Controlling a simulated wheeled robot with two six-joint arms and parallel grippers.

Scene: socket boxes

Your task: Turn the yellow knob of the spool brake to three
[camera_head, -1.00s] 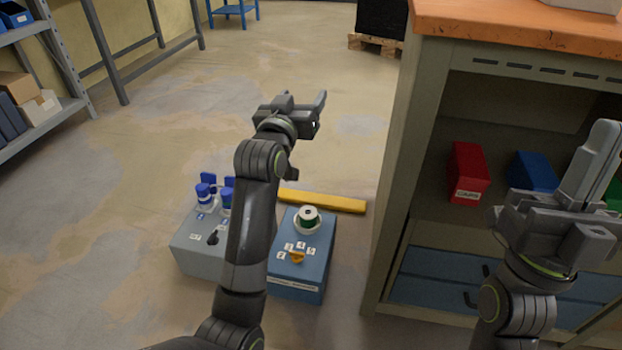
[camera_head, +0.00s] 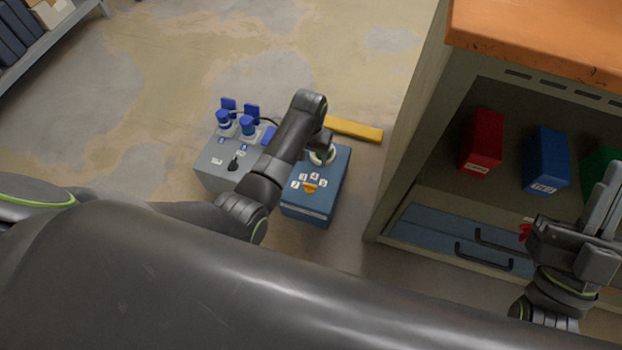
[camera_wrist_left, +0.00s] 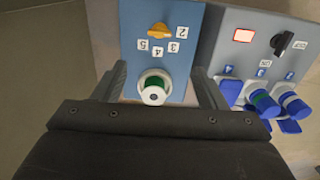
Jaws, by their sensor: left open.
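The blue spool brake box (camera_head: 318,208) stands on the floor, with a white-and-green spool (camera_head: 323,156) on top. Its yellow knob (camera_head: 310,187) sits beside an arc of number labels. In the left wrist view the yellow knob (camera_wrist_left: 159,31) lies roughly crosswise, one end toward the label 2 (camera_wrist_left: 182,33); its exact pointing is hard to tell. My left gripper (camera_wrist_left: 160,80) is open and empty, its fingers either side of the spool (camera_wrist_left: 153,87) in that view; contact cannot be told. My right gripper (camera_head: 606,190) is raised at the far right, its jaw gap unclear.
A grey box (camera_head: 214,160) with blue plugs and a black switch stands left of the blue box. A yellow bar (camera_head: 354,129) lies on the floor behind. A workbench (camera_head: 425,120) with red (camera_head: 483,140) and blue bins (camera_head: 545,160) stands right. Floor beyond is clear.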

